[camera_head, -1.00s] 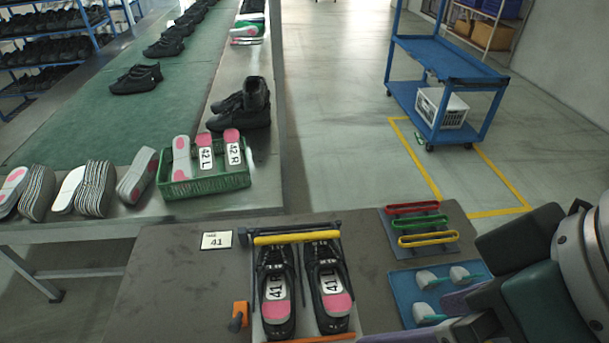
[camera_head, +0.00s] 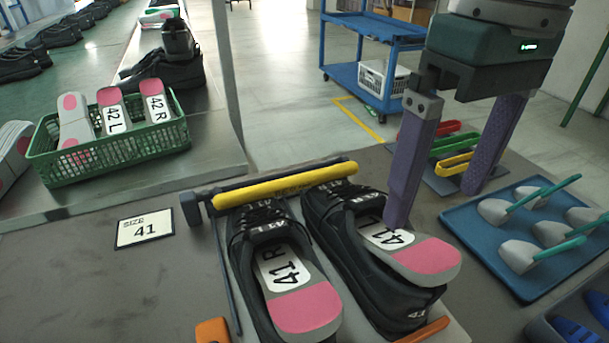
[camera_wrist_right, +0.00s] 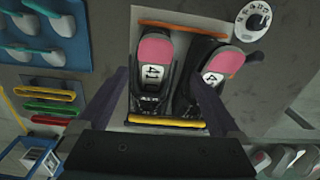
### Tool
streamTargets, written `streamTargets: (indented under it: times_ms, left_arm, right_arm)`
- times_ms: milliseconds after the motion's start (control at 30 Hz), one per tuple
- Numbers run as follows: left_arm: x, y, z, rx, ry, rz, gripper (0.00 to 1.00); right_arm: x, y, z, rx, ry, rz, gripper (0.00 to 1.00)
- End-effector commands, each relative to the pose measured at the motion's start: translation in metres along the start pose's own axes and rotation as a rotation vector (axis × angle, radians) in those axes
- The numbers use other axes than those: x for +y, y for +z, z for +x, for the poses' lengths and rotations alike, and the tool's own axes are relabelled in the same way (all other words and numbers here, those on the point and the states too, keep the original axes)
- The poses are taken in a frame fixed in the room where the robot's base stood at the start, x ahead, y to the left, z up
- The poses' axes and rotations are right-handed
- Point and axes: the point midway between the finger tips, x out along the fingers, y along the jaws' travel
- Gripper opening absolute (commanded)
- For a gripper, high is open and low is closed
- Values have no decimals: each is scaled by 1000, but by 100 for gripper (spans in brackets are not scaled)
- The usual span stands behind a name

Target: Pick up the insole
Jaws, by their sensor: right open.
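Two black shoes lie side by side on the table. An insole marked 41 R (camera_head: 288,285), grey with a pink heel, lies on the left shoe (camera_head: 240,270). A second insole marked 41 (camera_head: 425,258) lies on the right shoe (camera_head: 345,245), its pink heel end standing out above the shoe's heel; its side letter is hidden. My right gripper (camera_head: 438,205) is open, its left purple finger overlapping the right insole in the head view. In the wrist view the two fingers (camera_wrist_right: 160,78) are spread, with both shoes beyond them. Contact cannot be told. My left gripper is not in view.
A yellow bar (camera_head: 285,185) crosses the shoe toes. A blue tray (camera_head: 515,280) with several grey-and-teal tools lies right. Red, green and yellow holders (camera_head: 452,164) stand behind. A size 41 card (camera_head: 145,229) lies left. A green crate (camera_head: 110,160) holds insoles marked 42.

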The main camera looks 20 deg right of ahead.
Motion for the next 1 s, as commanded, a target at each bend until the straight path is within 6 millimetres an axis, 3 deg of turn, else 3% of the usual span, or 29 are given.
streamTargets:
  times_ms: [700,1000]
  left_arm:
    - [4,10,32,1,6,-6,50]
    - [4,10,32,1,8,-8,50]
  right_arm:
    - [9,-1,94,-5,4,7,100]
    - [8,-1,102,-3,4,6,100]
